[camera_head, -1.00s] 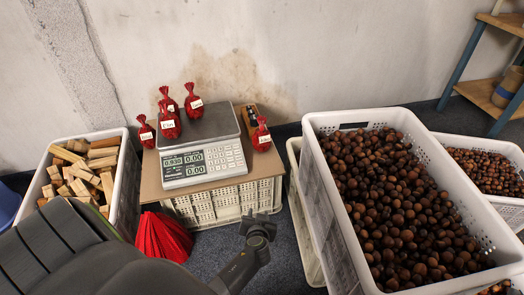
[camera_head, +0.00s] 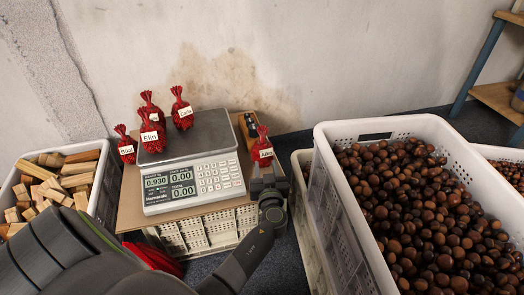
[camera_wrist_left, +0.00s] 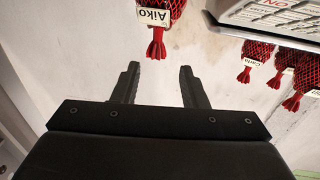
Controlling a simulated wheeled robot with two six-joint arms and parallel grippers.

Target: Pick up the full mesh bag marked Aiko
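The red mesh bag marked Aiko (camera_head: 263,151) stands upright on the board right of the scale, its white label facing me. In the left wrist view the Aiko bag (camera_wrist_left: 157,38) appears upside down at the top, beyond the fingertips. My left gripper (camera_head: 267,176) is just in front of and below the bag in the head view, covering its lower edge. In the left wrist view its two fingers (camera_wrist_left: 159,75) are apart with nothing between them; the bag looks clear of them. My right gripper is not in view.
The scale (camera_head: 195,172) stands left of the bag, with several other labelled red bags (camera_head: 152,132) at its back left. A white crate of chestnuts (camera_head: 320,150) stands at right, a crate of wood blocks (camera_head: 108,170) at left. A small wooden box (camera_head: 247,123) sits behind the bag.

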